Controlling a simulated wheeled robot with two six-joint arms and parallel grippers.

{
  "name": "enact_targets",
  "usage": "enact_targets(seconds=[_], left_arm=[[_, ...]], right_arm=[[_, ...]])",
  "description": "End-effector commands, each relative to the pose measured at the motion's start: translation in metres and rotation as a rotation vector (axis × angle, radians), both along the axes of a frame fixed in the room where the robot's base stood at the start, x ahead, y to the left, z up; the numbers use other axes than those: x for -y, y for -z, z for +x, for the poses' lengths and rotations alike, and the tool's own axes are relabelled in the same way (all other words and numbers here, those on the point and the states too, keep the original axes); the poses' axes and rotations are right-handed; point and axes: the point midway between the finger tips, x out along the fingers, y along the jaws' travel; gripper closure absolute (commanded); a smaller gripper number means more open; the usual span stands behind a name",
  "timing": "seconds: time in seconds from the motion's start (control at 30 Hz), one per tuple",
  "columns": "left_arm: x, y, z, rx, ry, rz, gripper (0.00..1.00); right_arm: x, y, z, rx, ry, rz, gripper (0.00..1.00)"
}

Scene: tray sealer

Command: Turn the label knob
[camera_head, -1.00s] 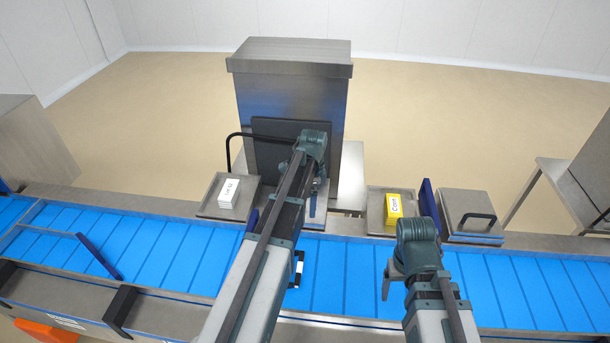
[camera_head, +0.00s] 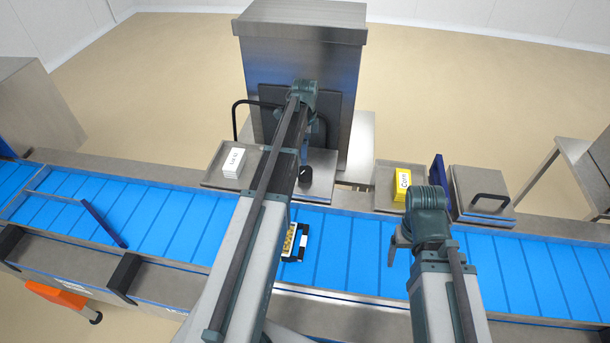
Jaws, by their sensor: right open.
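A small black knob-like cylinder (camera_head: 305,175) stands on the steel ledge in front of the sealer, just right of my left arm; I cannot tell for sure that it is the label knob. My left arm reaches up over the belt to the sealer's dark front plate. Its wrist hides most of the left gripper (camera_head: 316,133), so its jaws cannot be made out. My right gripper (camera_head: 394,246) is open and empty over the blue belt, in front of the yellow Corn box (camera_head: 402,184) and well right of the black cylinder.
The steel sealer (camera_head: 300,60) stands behind the blue belt (camera_head: 345,250). A white lettered box (camera_head: 233,163) sits on the left steel tray (camera_head: 212,177). A food tray (camera_head: 288,241) lies on the belt, partly behind my left arm. A lidded steel box (camera_head: 482,192) stands at right.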

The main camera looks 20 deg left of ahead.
Motion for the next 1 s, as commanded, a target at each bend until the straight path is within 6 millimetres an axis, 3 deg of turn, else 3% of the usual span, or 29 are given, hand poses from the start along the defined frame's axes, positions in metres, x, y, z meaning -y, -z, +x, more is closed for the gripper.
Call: enact_targets(seconds=[0.03, 0.6, 0.8, 1.0], left_arm=[[0.000, 0.014, 0.000, 0.000, 0.000, 0.000, 0.04], [0.000, 0.095, 0.000, 0.000, 0.000, 0.000, 0.04], [0.000, 0.108, 0.000, 0.000, 0.000, 0.000, 0.04], [0.000, 0.108, 0.000, 0.000, 0.000, 0.000, 0.04]], right_arm=[[0.000, 0.014, 0.000, 0.000, 0.001, 0.000, 0.19], [0.000, 0.095, 0.000, 0.002, -0.007, -0.001, 0.19], [0.000, 0.108, 0.001, 0.002, -0.012, -0.002, 0.19], [0.000, 0.108, 0.000, 0.002, -0.012, -0.002, 0.19]])
